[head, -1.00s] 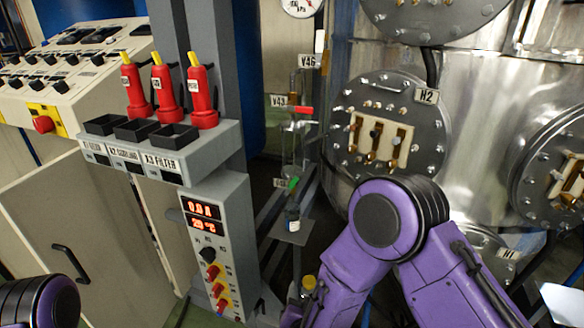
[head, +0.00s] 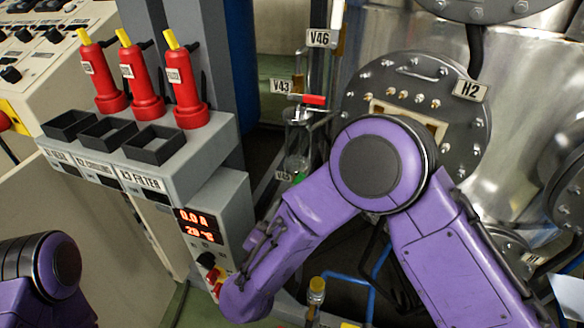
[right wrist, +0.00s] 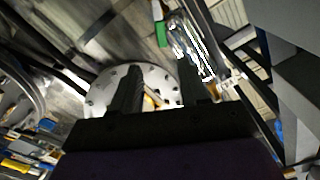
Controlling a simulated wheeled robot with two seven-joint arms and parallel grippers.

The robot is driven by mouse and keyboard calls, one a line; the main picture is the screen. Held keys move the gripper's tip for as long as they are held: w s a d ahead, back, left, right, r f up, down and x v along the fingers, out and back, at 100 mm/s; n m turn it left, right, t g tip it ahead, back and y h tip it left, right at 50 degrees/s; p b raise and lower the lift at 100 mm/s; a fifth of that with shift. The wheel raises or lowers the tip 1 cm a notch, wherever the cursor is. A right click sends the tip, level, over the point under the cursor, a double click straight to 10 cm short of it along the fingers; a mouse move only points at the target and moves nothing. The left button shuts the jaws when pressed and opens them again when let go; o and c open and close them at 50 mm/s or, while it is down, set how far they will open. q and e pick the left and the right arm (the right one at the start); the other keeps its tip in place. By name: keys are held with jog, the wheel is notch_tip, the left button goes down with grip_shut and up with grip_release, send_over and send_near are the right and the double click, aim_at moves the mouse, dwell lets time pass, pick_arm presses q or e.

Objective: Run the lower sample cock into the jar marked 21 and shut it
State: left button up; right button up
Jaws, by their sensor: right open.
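In the head view a red cock handle (head: 314,99) sits beside the tag V43 (head: 281,86). Below it is a glass vessel (head: 297,145), and lower still a bit of a green cock handle (head: 298,178) beside a small tag (head: 283,176). My right arm covers the area under it, and no jar marked 21 can be read. In the right wrist view the green handle (right wrist: 160,33) and glass (right wrist: 187,45) are beyond my fingers. My right gripper (right wrist: 161,88) is open and empty, apart from the handle. My left gripper is out of view.
The round flange H2 (head: 470,125) is behind my right arm. A grey control column (head: 195,165) with red plug-like devices (head: 148,95) stands to the left.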

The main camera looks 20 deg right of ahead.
aim_at(300, 179)
jog(key=p+x, duration=0.2)
jog(key=x, duration=0.8)
jog(key=shift+w+r, duration=0.1)
jog(key=shift+w+d, duration=0.25)
jog(key=shift+w, duration=0.15)
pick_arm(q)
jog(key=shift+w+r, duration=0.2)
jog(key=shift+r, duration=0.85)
pick_arm(e)
grip_shut()
